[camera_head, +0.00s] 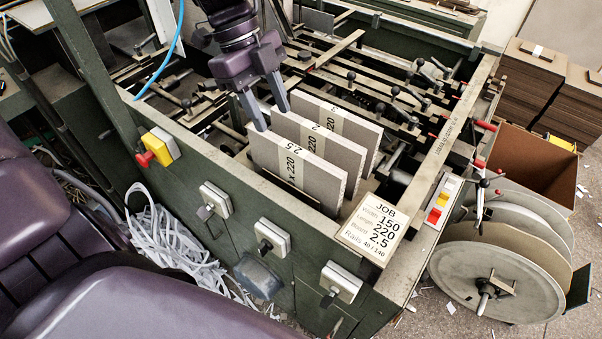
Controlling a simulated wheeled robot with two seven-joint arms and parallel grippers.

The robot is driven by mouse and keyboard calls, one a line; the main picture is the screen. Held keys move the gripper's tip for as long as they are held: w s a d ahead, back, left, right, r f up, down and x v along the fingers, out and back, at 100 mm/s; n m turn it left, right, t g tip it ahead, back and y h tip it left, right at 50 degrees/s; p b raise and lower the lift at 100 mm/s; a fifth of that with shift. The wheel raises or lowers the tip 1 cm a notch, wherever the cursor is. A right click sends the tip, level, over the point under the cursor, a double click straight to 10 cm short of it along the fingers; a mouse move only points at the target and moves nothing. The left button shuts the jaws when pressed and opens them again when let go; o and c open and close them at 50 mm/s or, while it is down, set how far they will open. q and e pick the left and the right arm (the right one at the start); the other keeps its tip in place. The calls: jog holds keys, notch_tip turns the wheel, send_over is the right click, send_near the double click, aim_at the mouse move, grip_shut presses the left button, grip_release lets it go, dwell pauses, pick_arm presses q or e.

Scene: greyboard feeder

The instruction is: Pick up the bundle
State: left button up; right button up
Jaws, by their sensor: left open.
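Several grey board bundles with pale printed bands stand upright side by side in the green feeder machine. The nearest bundle (318,181) has a band reading "2.5" and "x 220". A second bundle (345,160) stands just behind it, and a third (363,130) behind that. My left gripper (270,118) is open and points down over the left end of the bundles. One fingertip is by the nearest bundle's top left corner, the other farther back. I cannot tell whether they touch. My right gripper is not clearly visible.
A job card (373,226) reads 150, 220, 2.5 at the machine's front corner. Rails and knobs (400,118) fill the machine behind the bundles. A reel (497,282), an open brown box (533,165) and stacked boards (530,75) stand right. Paper strips (165,240) lie left.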

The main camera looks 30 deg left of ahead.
aim_at(293, 147)
pick_arm(q)
jog(key=shift+w+d+f+b, duration=0.1)
jog(key=shift+w+f+b, duration=0.1)
jog(key=shift+w+f, duration=0.25)
jog(key=shift+w+f+b, duration=0.15)
jog(key=shift+w+f, duration=0.1)
jog(key=shift+f, duration=0.35)
jog(key=shift+x, duration=0.85)
jog(key=shift+d+f+p, duration=0.1)
jog(key=shift+f+p, duration=0.15)
jog(key=shift+p, duration=0.1)
jog(key=x, duration=0.1)
jog(key=p+x, duration=0.1)
jog(key=x, duration=0.3)
jog(key=shift+w, duration=0.3)
pick_arm(e)
jog(key=shift+w+d+r, duration=0.15)
jog(key=shift+d+r, duration=0.1)
jog(key=shift+r, duration=0.05)
pick_arm(q)
jog(key=shift+s, duration=0.1)
grip_shut()
jog(key=shift+r, duration=0.1)
pick_arm(e)
jog(key=shift+a, duration=0.15)
